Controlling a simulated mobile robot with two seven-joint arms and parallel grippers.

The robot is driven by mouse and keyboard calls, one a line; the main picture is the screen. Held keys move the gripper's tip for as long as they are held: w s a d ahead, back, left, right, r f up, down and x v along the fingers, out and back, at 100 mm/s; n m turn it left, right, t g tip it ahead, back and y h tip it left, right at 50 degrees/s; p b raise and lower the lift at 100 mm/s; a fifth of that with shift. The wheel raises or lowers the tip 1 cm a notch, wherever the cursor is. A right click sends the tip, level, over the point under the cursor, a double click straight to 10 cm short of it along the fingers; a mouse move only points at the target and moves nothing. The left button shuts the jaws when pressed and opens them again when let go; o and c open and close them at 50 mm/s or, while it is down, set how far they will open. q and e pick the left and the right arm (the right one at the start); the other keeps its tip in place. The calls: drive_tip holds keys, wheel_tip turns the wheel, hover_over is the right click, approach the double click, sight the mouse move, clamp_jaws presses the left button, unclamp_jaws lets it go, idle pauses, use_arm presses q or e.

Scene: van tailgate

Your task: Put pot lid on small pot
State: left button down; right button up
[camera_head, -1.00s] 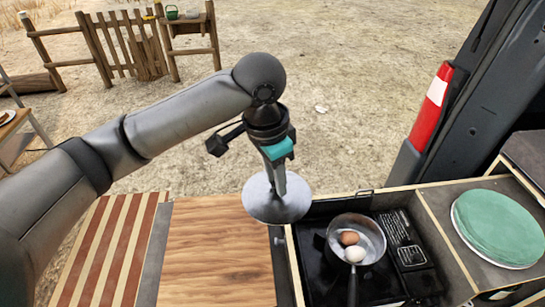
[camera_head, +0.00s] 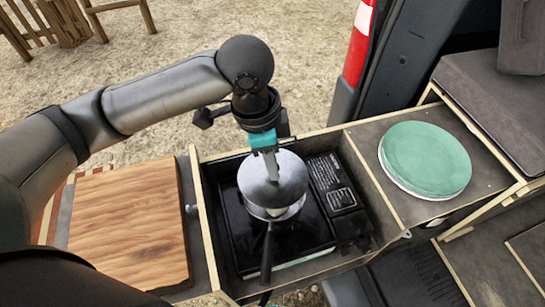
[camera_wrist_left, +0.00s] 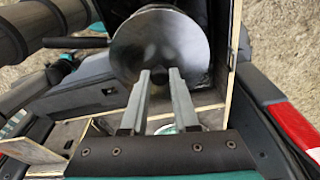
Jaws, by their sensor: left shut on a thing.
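My left gripper (camera_head: 271,176) is shut on the pot lid (camera_head: 287,180), a round grey metal disc, which it holds over the small pot. The lid also shows in the left wrist view (camera_wrist_left: 150,45), with the gripper fingers (camera_wrist_left: 160,75) on its dark knob. The small pot (camera_head: 288,212) stands on the black stove with its dark handle pointing toward me. The lid hides most of the pot's opening; a pale bit, apparently an egg, shows at the lid's front edge. I cannot tell whether the lid touches the rim. My right gripper is not in view.
The black stove (camera_head: 240,236) sits in a wooden-walled drawer compartment. A wooden board (camera_head: 130,225) lies to its left. Green plates (camera_head: 425,158) are in the right compartment.

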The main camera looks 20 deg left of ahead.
use_arm(q)
drive_tip(key=shift+w+f+b, duration=0.1)
drive_tip(key=shift+f+b, duration=1.55)
drive_tip(key=shift+b, duration=0.4)
drive_tip(key=shift+f, duration=1)
drive_tip(key=shift+p, duration=0.7)
drive_tip(key=shift+f+p, duration=0.3)
drive_tip(key=shift+p, duration=0.5)
drive_tip(key=shift+c, duration=0.6)
unclamp_jaws()
